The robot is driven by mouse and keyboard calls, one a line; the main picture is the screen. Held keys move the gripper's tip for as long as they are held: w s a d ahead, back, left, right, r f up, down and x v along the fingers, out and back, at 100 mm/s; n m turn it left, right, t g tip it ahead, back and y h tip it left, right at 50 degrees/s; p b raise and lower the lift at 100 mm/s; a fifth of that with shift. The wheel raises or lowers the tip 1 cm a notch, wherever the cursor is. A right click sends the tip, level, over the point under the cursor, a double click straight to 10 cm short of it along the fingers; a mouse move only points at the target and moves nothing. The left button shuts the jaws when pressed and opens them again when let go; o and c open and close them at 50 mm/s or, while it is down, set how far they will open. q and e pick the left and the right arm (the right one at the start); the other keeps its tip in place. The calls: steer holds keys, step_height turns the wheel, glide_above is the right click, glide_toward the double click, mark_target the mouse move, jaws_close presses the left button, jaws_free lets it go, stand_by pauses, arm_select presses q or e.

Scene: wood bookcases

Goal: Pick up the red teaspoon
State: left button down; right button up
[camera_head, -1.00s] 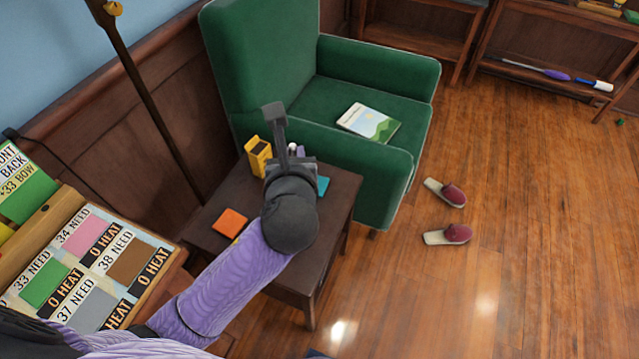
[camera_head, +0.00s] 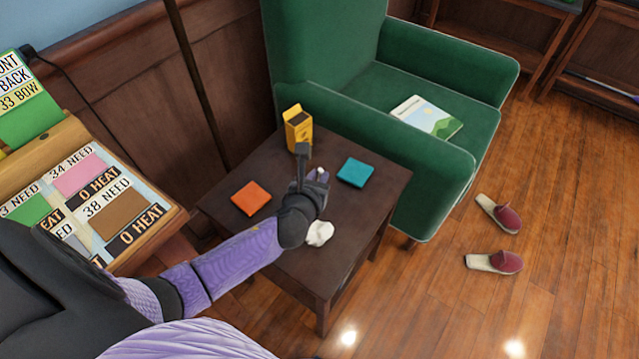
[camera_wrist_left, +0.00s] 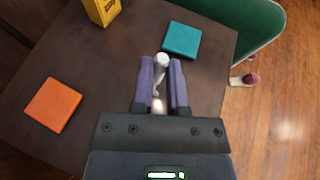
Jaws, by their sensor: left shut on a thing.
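My left gripper (camera_head: 318,178) is over the small dark side table (camera_head: 375,190). In the left wrist view its two purple fingers (camera_wrist_left: 162,68) are shut on a small pale thing (camera_wrist_left: 160,61) with a rounded whitish end. The rest of that thing lies between the fingers and is too small to make out. I cannot tell whether it is a teaspoon. I see no red teaspoon in either view. My right gripper is not in view.
On the table are an orange square (camera_head: 251,198), a teal square (camera_head: 355,172), a yellow box (camera_head: 297,130) and a white crumpled thing (camera_head: 319,233). A green armchair (camera_head: 425,160) with a book (camera_head: 428,117) stands behind. Slippers (camera_head: 497,262) lie on the floor at right.

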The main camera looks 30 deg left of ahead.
arm_select(q)
steer(key=shift+f, duration=0.2)
steer(key=c, duration=0.6)
jaws_free()
steer(key=shift+r, duration=0.1)
steer(key=shift+c, duration=0.2)
